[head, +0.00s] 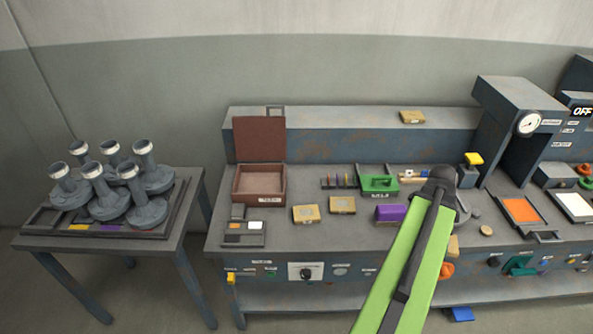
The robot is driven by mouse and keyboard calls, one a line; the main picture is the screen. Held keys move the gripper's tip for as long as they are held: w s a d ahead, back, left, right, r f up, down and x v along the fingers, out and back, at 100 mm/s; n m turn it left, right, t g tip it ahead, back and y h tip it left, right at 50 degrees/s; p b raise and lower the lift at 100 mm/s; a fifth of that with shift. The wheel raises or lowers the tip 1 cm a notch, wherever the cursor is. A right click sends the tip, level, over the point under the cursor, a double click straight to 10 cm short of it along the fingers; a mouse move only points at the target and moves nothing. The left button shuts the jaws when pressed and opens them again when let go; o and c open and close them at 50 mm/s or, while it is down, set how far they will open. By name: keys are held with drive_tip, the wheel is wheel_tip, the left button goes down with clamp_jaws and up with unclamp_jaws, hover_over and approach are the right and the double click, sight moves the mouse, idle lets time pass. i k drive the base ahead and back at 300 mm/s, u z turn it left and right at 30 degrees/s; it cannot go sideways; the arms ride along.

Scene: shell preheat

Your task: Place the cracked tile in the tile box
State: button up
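A reddish-brown open box (282,188) with a white label on its front stands on the left part of the bench, its lid raised behind it. It looks like the tile box, and its inside looks empty. Two tan tiles lie right of it, one tile (306,213) nearer and another tile (342,204) beside it. A third tan piece (412,117) lies on the rear ledge. I cannot tell which is cracked. My gripper (440,178) is over the bench, right of the green block, well right of the box. Its fingers are too dark and small to read.
A purple block (391,213) and a green handled block (379,184) stand between the tiles and my arm. A press (515,120) and an orange-topped tray (521,210) are at right. A side table (190,205) at left holds several flasklike metal pieces.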

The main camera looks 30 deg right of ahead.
sight(261, 185)
drive_tip(key=u, duration=0.5)
drive_tip(key=i, duration=1.15)
drive_tip(key=u, duration=0.65)
